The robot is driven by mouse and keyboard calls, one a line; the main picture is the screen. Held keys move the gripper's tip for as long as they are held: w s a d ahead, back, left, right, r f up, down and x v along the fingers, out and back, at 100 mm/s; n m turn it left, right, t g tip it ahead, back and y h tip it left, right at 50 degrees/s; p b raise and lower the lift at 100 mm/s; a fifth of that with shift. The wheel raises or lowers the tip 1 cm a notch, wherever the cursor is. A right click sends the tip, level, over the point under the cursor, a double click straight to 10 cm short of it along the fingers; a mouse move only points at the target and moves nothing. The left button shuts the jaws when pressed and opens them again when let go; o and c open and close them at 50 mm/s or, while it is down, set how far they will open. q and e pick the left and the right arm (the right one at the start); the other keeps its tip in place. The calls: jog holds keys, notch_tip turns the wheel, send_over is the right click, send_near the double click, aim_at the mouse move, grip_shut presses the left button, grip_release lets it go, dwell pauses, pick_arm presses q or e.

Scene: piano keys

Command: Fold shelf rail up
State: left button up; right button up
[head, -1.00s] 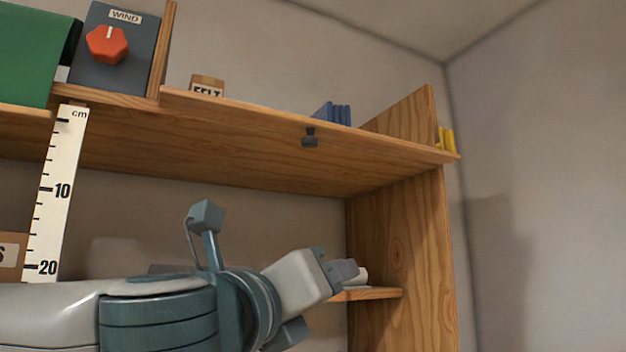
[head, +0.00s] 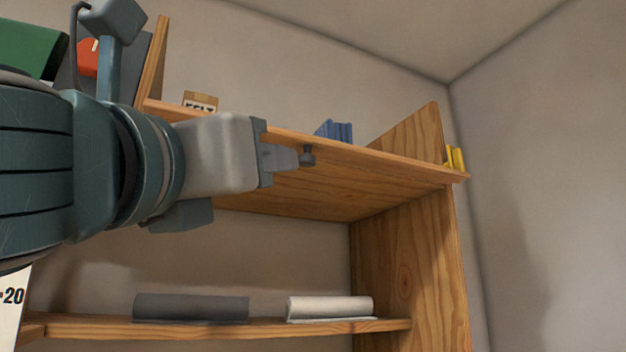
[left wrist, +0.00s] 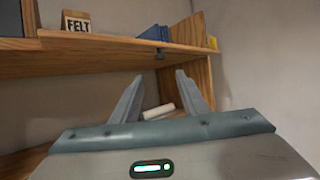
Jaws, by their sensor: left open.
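The upper wooden shelf (head: 345,190) runs across the head view, with its front edge sloping down to the right. A small dark knob (head: 308,155) sits at its front edge; it also shows in the left wrist view (left wrist: 159,54). I cannot make out a rail separate from the front board. My left gripper (head: 292,158) is raised to the knob's height, its fingertips overlapping or just beside the knob in the head view. In the left wrist view its two fingers (left wrist: 160,76) are apart and empty, and the knob appears beyond and above the tips. My right gripper is not in view.
On the upper shelf stand a FELT box (head: 200,101), blue items (head: 335,131) and yellow items (head: 455,158). A wooden side panel (head: 405,260) closes the right end. Grey (head: 190,307) and white (head: 330,306) rolls lie on the lower shelf (head: 250,328).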

aim_at(304, 161)
pick_arm(q)
jog(key=p+x, duration=0.9)
jog(key=x, duration=0.7)
jog(key=shift+r, duration=0.1)
jog(key=shift+w+d+r+p, duration=0.15)
jog(key=shift+w+d+p, duration=0.1)
jog(key=shift+w+p, duration=0.35)
jog(key=c, duration=1)
